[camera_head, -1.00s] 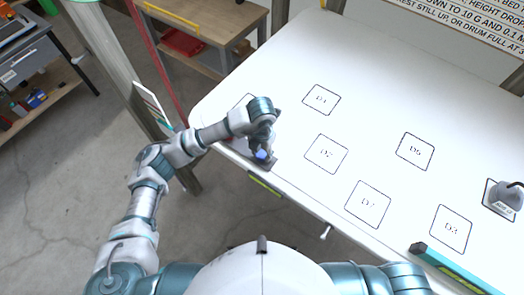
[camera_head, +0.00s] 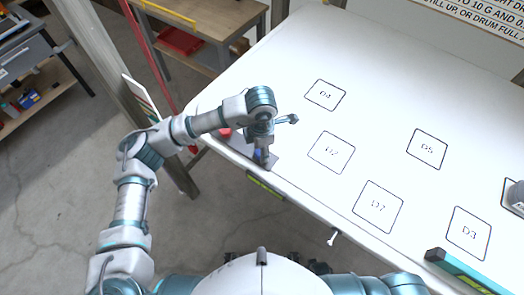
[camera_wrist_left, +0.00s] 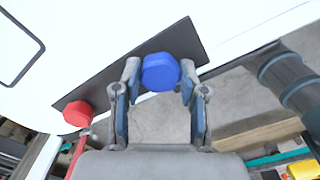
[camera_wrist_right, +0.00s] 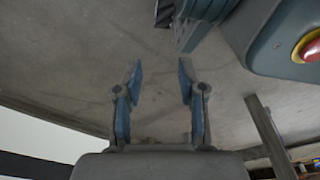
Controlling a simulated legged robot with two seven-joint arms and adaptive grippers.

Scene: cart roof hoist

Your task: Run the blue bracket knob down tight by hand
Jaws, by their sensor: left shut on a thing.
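The blue knob (camera_wrist_left: 161,72) sits on a dark bracket plate (camera_wrist_left: 121,72) at the table's edge. In the left wrist view my left gripper (camera_wrist_left: 160,78) has its fingertips closed on both sides of the blue knob. In the head view the left gripper (camera_head: 262,158) points down at the plate, and only a little of the blue knob (camera_head: 257,153) shows behind the fingers. My right gripper (camera_wrist_right: 159,68) is open and empty in the right wrist view, above the bare floor. It is not seen in the head view.
A red knob (camera_wrist_left: 77,113) sits at the other end of the plate. The white table (camera_head: 290,75) has several marked squares and a teal bar (camera_head: 470,272) at its front right. A wooden bench (camera_head: 205,40) stands behind. A post stands left of the table.

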